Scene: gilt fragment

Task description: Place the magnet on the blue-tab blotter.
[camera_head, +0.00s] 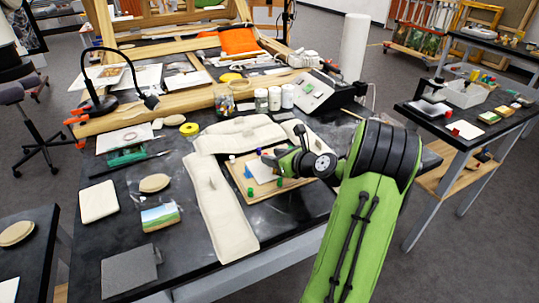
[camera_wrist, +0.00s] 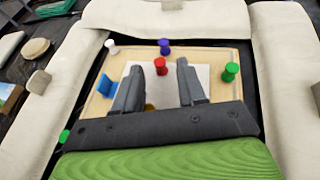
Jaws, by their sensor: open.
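My gripper (camera_wrist: 158,75) is open, with its two dark fingers over a pale sheet (camera_wrist: 208,76) on a wooden board (camera_wrist: 238,54). In the head view my gripper (camera_head: 277,164) is above the same board (camera_head: 236,170). A red peg-like piece (camera_wrist: 160,66) shows between the fingertips, and nothing is visibly gripped. A blue piece (camera_wrist: 104,86) stands at the sheet's left; I cannot tell whether it is a blotter tab. A gold piece (camera_wrist: 149,106) is mostly hidden by my gripper. I cannot tell which piece is the magnet.
White (camera_wrist: 112,46), purple (camera_wrist: 164,46) and green (camera_wrist: 231,71) pieces stand around the board. Cream padded strips (camera_head: 222,212) border it. A landscape picture block (camera_head: 160,216) and a grey plate (camera_head: 130,271) lie to the left. Jars (camera_head: 261,100) stand behind.

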